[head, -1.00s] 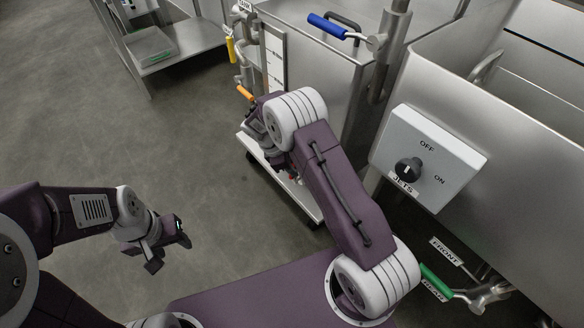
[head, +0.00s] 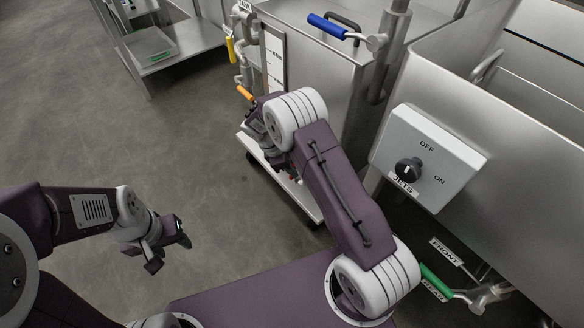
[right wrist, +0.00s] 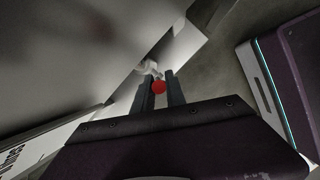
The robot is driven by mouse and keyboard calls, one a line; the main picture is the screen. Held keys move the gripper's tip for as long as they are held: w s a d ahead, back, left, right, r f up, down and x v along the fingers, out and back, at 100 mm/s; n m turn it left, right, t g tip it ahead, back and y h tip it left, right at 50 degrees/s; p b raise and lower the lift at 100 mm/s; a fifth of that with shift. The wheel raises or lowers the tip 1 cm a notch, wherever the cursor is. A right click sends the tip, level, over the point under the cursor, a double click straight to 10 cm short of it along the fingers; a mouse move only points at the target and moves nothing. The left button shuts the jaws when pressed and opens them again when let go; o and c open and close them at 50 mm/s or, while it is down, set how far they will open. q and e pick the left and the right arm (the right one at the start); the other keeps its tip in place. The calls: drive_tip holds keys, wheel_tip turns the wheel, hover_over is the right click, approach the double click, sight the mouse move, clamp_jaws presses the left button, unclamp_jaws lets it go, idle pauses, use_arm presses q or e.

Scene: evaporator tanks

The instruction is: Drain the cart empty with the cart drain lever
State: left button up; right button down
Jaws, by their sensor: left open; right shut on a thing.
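The cart (head: 315,75) is a steel tank on a low white wheeled base, standing beyond my right arm. In the right wrist view a red handle end (right wrist: 159,87) sits between the two dark fingers of my right gripper (right wrist: 160,92), which is shut on it. It looks like the cart drain lever; its label does not show. In the head view my right forearm hides most of this lever and the right gripper's fingers. My left gripper (head: 158,255) is open and empty over the floor at the left, apart from everything.
A blue-handled valve (head: 328,26) sits above the cart. Yellow (head: 231,50) and orange (head: 245,93) handles are at its left side. The jets switch box (head: 427,158) and a green-handled lever (head: 436,281) are on the right. A steel table (head: 170,45) stands behind. The left floor is clear.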

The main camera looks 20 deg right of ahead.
drive_tip(key=shift+s, duration=0.1)
idle(0.3)
drive_tip(key=shift+s+d+f+t+b, duration=0.1)
drive_tip(key=shift+s+f+t+b, duration=0.05)
drive_tip(key=shift+s+t+b, duration=0.2)
drive_tip(key=shift+s+d+f+m+t+y+b, duration=0.3)
drive_tip(key=shift+s+t+b, duration=0.6)
drive_tip(key=shift+b, duration=1.8)
drive_tip(key=shift+s+d+f+m+t+y+b, duration=0.1)
drive_tip(key=shift+s+d+f+t+y+b, duration=0.55)
drive_tip(key=shift+b, duration=2.1)
drive_tip(key=shift+s+a+f+m+t+y+b, duration=0.1)
drive_tip(key=shift+s+f+m+t+y+b, duration=0.15)
drive_tip(key=shift+s+t+b, duration=1.65)
drive_tip(key=shift+w+d+g+b, duration=0.1)
drive_tip(key=shift+w+g+b, duration=0.6)
drive_tip(key=shift+w, duration=0.3)
